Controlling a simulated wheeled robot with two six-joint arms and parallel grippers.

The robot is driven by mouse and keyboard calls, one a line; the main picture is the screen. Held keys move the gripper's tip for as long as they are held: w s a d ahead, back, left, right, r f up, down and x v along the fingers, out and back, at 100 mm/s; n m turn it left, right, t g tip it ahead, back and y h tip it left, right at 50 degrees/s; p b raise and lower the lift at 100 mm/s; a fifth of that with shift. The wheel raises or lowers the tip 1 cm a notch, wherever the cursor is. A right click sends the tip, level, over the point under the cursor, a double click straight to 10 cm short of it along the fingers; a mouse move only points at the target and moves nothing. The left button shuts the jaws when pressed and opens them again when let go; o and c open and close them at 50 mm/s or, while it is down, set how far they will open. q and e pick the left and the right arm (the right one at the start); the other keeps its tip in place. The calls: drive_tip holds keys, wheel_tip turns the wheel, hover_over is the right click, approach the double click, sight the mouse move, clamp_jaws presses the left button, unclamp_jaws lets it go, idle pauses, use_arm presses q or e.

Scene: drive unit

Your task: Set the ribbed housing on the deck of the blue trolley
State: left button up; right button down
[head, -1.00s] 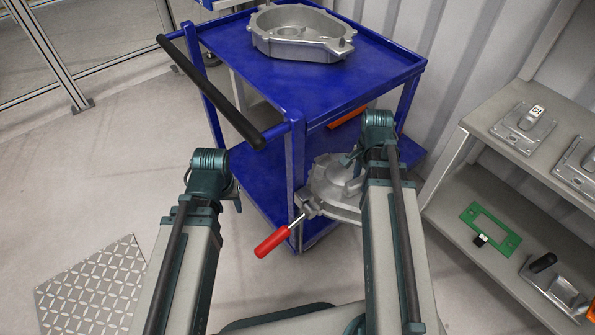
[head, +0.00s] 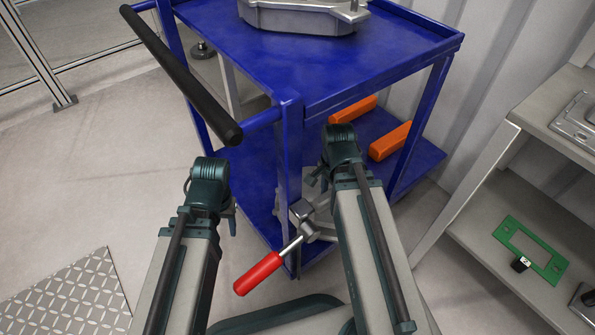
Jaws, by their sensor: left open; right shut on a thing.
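The blue trolley (head: 300,70) stands ahead, with an upper deck and a lower deck (head: 415,160). A grey metal casting (head: 300,18) sits on the upper deck, cut off by the top edge of the view. My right gripper (head: 315,180) is shut on a grey metal part that looks like the ribbed housing (head: 318,222), beside the trolley's near post. My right arm hides most of it, so contact with the trolley cannot be told. A red-handled lever (head: 260,273) sticks out from it. My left gripper (head: 232,215) is open and empty, left of the post.
The trolley's black push handle (head: 180,75) juts out at the left. Two orange blocks (head: 390,140) lie on the lower deck. A grey shelf unit (head: 490,190) with a green plate (head: 530,250) stands at the right. Floor at the left is clear around a tread plate (head: 70,295).

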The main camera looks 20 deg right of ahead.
drive_tip(key=shift+w+a+f+b, duration=0.25)
drive_tip(key=shift+w+f+b, duration=0.2)
drive_tip(key=shift+f, duration=0.2)
drive_tip(key=shift+w, duration=0.1)
drive_tip(key=w+d+f+b, duration=0.1)
drive_tip(key=w+d, duration=0.2)
drive_tip(key=w, duration=1.2)
drive_tip(key=shift+w+d+f, duration=0.15)
drive_tip(key=shift+w+f, duration=0.1)
drive_tip(key=shift+w, duration=0.05)
drive_tip(key=shift+f+b, duration=0.1)
drive_tip(key=shift+b, duration=0.2)
drive_tip(key=shift+f+b, duration=1.65)
drive_tip(key=shift+f, duration=0.15)
drive_tip(key=shift+c, duration=2.4)
unclamp_jaws()
drive_tip(key=shift+r, duration=0.25)
